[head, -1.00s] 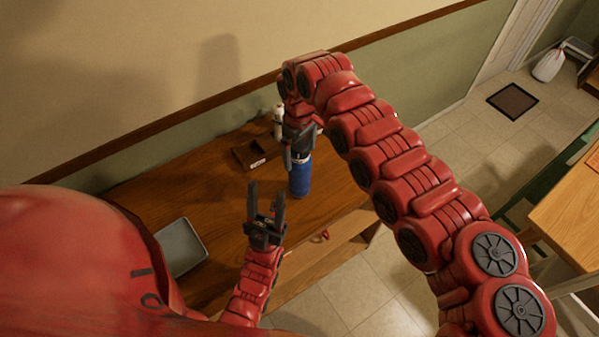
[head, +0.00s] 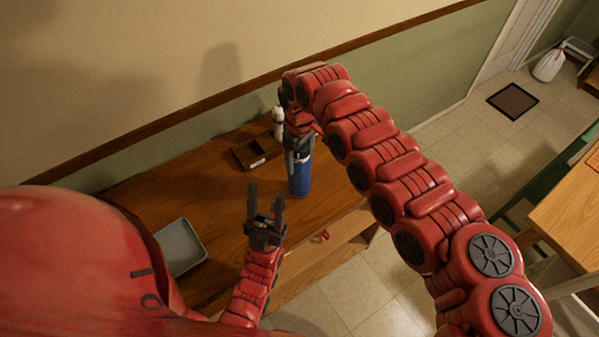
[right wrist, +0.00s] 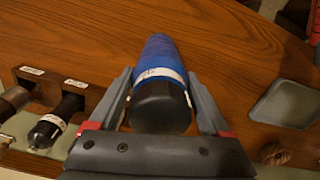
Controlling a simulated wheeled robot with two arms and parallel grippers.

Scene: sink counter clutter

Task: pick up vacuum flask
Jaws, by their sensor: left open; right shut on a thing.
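The vacuum flask (head: 301,180) is blue with a dark cap and a white label band. It looks upright at the front part of the wooden counter; whether its base touches the wood I cannot tell. My right gripper (head: 299,155) is above it, shut on its upper part. In the right wrist view, the fingers lie on both sides of the flask (right wrist: 158,55), near the black cap. My left gripper (head: 266,205) is open and empty, to the left of the flask and nearer to me, fingers pointing away from me.
A grey tray (head: 180,246) lies at the left of the counter (head: 205,195). A small red thing (head: 324,235) shows near the front edge.

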